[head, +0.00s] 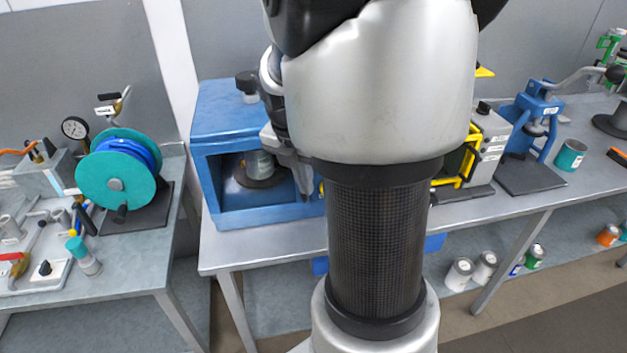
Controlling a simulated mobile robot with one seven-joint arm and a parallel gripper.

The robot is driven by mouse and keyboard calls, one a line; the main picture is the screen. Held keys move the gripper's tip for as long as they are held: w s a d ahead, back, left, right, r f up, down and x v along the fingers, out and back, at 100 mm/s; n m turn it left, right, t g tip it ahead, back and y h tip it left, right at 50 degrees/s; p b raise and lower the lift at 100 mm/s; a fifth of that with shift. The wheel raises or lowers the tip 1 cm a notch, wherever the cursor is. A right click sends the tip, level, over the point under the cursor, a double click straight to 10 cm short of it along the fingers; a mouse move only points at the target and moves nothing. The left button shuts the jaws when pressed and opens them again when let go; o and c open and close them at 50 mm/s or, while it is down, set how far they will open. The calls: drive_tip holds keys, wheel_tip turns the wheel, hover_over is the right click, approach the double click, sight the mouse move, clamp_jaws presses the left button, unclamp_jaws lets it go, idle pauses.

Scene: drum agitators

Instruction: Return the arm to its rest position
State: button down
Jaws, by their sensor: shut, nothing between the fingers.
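My arm fills the middle of the head view. Its large pale and dark links stand in front of the bench and hide much of what is behind. My gripper (303,192) shows just left of the arm column, pointing down, shut and empty. It appears in front of the right part of a blue open-fronted machine (222,110). A can (259,164) stands inside this machine on a dark round base. The gap between my gripper and the machine's frame cannot be told.
The grey bench (270,240) carries a grey-and-yellow machine (490,140) and a blue press (540,115) right of my arm. A teal can (570,155) stands near the press. A teal reel (115,185) sits on the left bench. Several cans stand on the lower shelf.

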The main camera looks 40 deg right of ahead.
drive_tip(key=w+d+v, duration=0.1)
drive_tip(key=v, duration=0.6)
drive_tip(key=s+a+r+m+t+y, duration=0.1)
drive_tip(key=s+a+r+m+t, duration=0.1)
drive_tip(key=s+a+m, duration=0.4)
drive_tip(key=s+a+r+m+t+y, duration=0.1)
drive_tip(key=s+a+r+m+t, duration=0.1)
drive_tip(key=s+a+m, duration=0.4)
drive_tip(key=a+m, duration=0.5)
drive_tip(key=m, duration=0.6)
drive_tip(key=shift+s+a+r+y, duration=0.3)
drive_tip(key=shift+s+a+r, duration=0.05)
drive_tip(key=shift+a+r, duration=0.05)
drive_tip(key=shift+d, duration=0.1)
